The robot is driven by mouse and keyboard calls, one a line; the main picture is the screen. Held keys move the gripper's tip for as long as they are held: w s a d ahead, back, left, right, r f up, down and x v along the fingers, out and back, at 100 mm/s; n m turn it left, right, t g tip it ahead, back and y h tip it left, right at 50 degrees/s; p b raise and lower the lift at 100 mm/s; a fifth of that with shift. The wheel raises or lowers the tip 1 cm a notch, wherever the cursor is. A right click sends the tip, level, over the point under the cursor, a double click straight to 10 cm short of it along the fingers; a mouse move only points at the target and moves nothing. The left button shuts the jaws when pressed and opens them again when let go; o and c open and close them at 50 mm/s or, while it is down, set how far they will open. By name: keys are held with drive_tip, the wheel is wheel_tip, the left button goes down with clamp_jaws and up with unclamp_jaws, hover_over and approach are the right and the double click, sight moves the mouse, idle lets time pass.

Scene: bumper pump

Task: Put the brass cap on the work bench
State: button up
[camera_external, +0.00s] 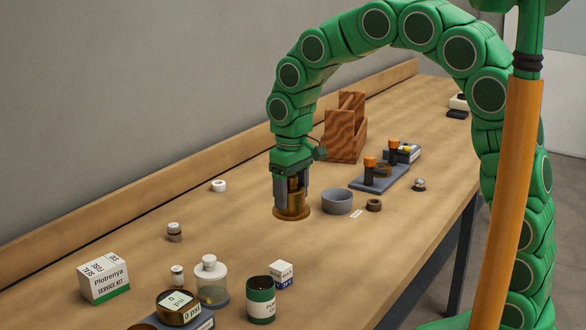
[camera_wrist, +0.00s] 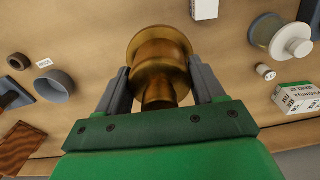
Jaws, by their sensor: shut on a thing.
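The brass cap (camera_external: 292,210) is a round flanged piece with a narrower neck. My gripper (camera_external: 291,192) points down with its two grey fingers shut on the neck. The flange is at or very close to the surface of the work bench (camera_external: 240,240); I cannot tell whether it touches. In the wrist view the brass cap (camera_wrist: 158,50) shows between the fingers of my gripper (camera_wrist: 162,88), with its wide flange beyond them.
A grey bowl (camera_external: 337,201) stands just right of the cap, with a dark ring (camera_external: 374,205) beside it. A wooden holder (camera_external: 345,130) and a tool rack (camera_external: 380,177) are behind. Bottles, a gauge and a service kit box (camera_external: 103,277) stand in front.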

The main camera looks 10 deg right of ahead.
drive_tip(key=w+d+m, duration=0.7)
drive_tip(key=w+d, duration=1.3)
drive_tip(key=d, duration=0.2)
drive_tip(key=w+d+m, duration=0.3)
drive_tip(key=d, duration=1.2)
drive_tip(key=w+d+m, duration=0.3)
drive_tip(key=d, duration=1.2)
drive_tip(key=shift+w+d+f+m, duration=0.15)
drive_tip(key=shift+w+f+m, duration=0.05)
drive_tip(key=shift+w+m, duration=0.15)
drive_tip(key=w+f, duration=0.1)
drive_tip(key=w, duration=0.1)
drive_tip(key=w+d+f, duration=0.1)
drive_tip(key=w, duration=0.2)
drive_tip(key=w+f, duration=0.2)
drive_tip(key=w, duration=0.1)
drive_tip(key=shift+d, duration=0.4)
drive_tip(key=shift+w+d+f, duration=0.25)
drive_tip(key=shift+w+f, duration=0.75)
drive_tip(key=shift+f, duration=0.2)
drive_tip(key=shift+w+d+f, duration=0.2)
drive_tip(key=shift+w+f, duration=0.75)
drive_tip(key=shift+f, duration=0.25)
